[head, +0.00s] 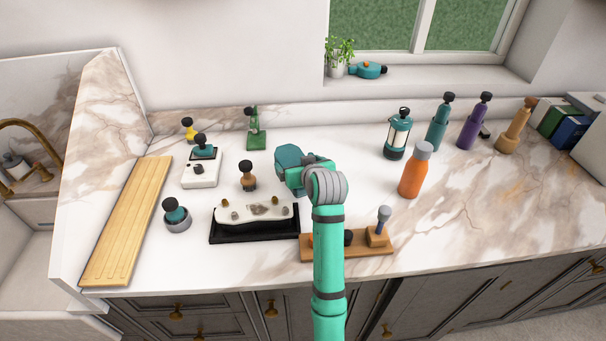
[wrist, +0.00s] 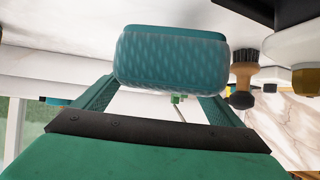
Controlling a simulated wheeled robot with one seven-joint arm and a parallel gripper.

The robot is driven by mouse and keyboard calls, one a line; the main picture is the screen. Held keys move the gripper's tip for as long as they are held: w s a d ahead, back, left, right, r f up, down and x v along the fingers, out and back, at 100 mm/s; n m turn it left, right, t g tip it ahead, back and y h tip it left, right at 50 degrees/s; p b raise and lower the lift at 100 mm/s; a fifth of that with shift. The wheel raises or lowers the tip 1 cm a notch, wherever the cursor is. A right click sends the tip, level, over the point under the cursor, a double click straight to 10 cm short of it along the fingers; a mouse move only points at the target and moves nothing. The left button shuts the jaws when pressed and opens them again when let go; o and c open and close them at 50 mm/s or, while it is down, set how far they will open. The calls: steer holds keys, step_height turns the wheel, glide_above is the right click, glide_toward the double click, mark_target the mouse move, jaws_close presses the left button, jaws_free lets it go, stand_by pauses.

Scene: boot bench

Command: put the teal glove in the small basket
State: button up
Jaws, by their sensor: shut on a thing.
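My gripper (head: 296,170) is over the middle of the counter, shut on the teal glove (head: 288,156). In the wrist view the glove (wrist: 170,58) is a rounded, blocky, mitt-like thing with a dark teal band and a paler textured face. It sits between the two fingers (wrist: 160,85) and appears clear of the counter, though the exact height is hard to tell. My arm hides part of the counter and of the wooden stand below. I cannot make out a small basket in either view.
A brush (head: 247,177) and a black tray (head: 230,236) stand left of my gripper. A wooden stand (head: 345,250) lies in front. A lantern (head: 398,137) and an orange bottle (head: 413,175) stand to the right. A wooden board (head: 128,215) lies far left. The front right counter is clear.

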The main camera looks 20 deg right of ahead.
steer(key=shift+d+f, duration=0.6)
steer(key=shift+f, duration=0.05)
step_height(320, 180, down, 4)
steer(key=shift+w+d+r, duration=0.1)
steer(key=shift+r, duration=0.15)
steer(key=o, duration=0.8)
steer(key=shift+r, duration=0.1)
